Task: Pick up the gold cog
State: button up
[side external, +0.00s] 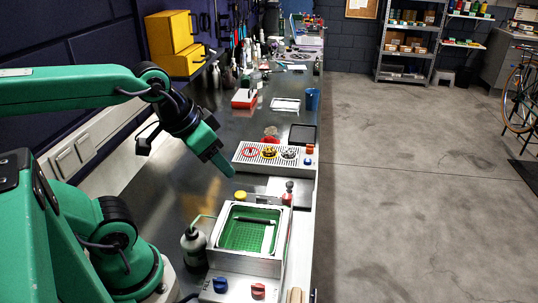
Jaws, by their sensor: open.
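The gold cog (269,153) lies on a pale ribbed tray (239,158) across the bench, between a red round part (251,152) and a silver cog (289,153). My gripper (226,168) is open and points down toward the bench, left of the tray and apart from the gold cog. Nothing shows between its fingers, which overlap in this view. The gap between them is hard to make out.
A metal basin (217,236) with a green grid inside stands nearer, with a dark spout bottle (194,247) on its left. A yellow-capped jar (240,196) sits behind the basin. Small orange and blue items (309,150) sit at the tray's right end.

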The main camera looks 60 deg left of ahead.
jog(key=shift+w, duration=0.1)
jog(key=n+g, duration=0.6)
jog(key=n, duration=0.1)
send_over(269, 149)
jog(key=f, duration=1.2)
jog(key=shift+d, duration=0.35)
jog(key=shift+s+f, duration=0.2)
jog(key=shift+f, duration=1.1)
jog(key=shift+f, duration=0.1)
